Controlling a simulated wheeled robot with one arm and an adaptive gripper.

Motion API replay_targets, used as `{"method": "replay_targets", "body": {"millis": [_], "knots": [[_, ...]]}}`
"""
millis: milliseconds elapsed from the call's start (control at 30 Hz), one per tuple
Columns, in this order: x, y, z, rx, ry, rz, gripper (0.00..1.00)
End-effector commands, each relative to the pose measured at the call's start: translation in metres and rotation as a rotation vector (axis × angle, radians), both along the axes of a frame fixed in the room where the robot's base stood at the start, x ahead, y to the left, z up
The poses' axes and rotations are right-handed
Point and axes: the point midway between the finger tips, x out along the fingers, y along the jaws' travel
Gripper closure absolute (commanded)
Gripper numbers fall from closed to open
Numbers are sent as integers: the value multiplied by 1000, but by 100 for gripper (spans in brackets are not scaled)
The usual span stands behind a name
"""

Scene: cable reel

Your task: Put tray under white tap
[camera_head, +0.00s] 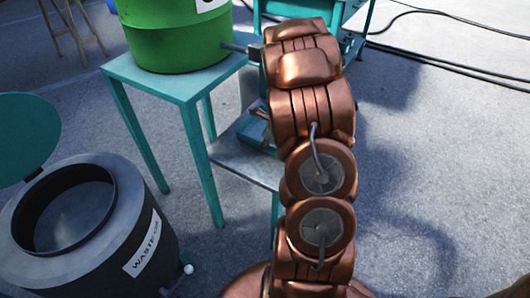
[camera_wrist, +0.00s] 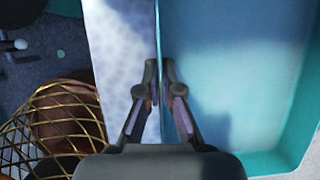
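The teal tray (camera_wrist: 235,75) fills the right of the wrist view, with its inside facing me. In the head view, part of the tray (camera_head: 257,133) shows on a low grey shelf, mostly hidden behind my arm. My gripper (camera_wrist: 159,75) straddles the tray's left wall, one finger outside and one inside. Its tips look closed on the thin wall. A grey tap (camera_head: 236,47) sticks out from the right side of the green barrel (camera_head: 175,40). Its outlet end is hidden behind my arm, and I cannot make out a white tap.
The barrel stands on a teal table (camera_head: 180,85); its legs flank the low shelf (camera_head: 240,163). A dark waste bin (camera_head: 125,245) with a raised teal lid stands left. A gold wire basket (camera_wrist: 60,125) is left of my gripper. Black cables (camera_head: 450,62) lie on the floor.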

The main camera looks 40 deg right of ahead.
Motion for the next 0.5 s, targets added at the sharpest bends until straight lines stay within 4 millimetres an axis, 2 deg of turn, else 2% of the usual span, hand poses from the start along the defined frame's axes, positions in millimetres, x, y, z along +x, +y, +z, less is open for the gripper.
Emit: {"method": "replay_targets", "body": {"millis": [200,500], "knots": [[0,0,-33,-1,0,-1,100],[0,0,-35,-2,-2,-1,100]]}}
